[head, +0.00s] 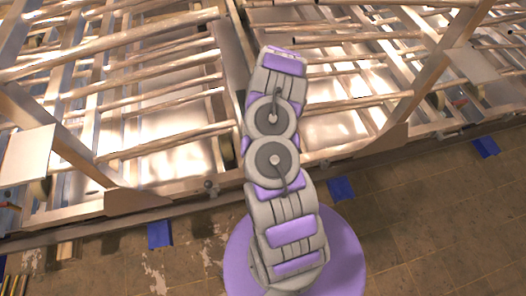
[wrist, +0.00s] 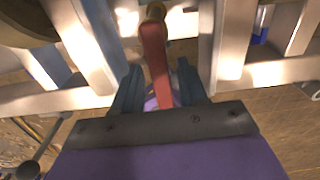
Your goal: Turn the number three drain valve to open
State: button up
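In the wrist view a red lever handle (wrist: 155,62), which looks like a valve handle, runs from a brass-coloured fitting (wrist: 156,12) at the top down between my fingers. My gripper (wrist: 158,88) has one blue-grey finger on each side of the handle. The fingers are apart, and a small gap seems to show on both sides of the handle. The handle's lower end reaches close to the gripper's palm. No number shows on the valve. In the head view my arm reaches away over the frame, and the gripper and the valve are hidden.
A metal frame (head: 110,205) with many pipes and shiny panels fills the far side in the head view. Pale frame bars (wrist: 235,40) stand close on both sides of the gripper. Blue tape pieces (head: 159,234) mark the tiled floor (head: 410,220), which is mostly clear at the right.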

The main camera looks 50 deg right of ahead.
jog(key=shift+o, duration=0.5)
jog(key=shift+s, duration=0.1)
jog(key=shift+r+p, duration=0.3)
jog(key=shift+r, duration=0.25)
notch_tip(320, 180, up, 16)
jog(key=p, duration=1)
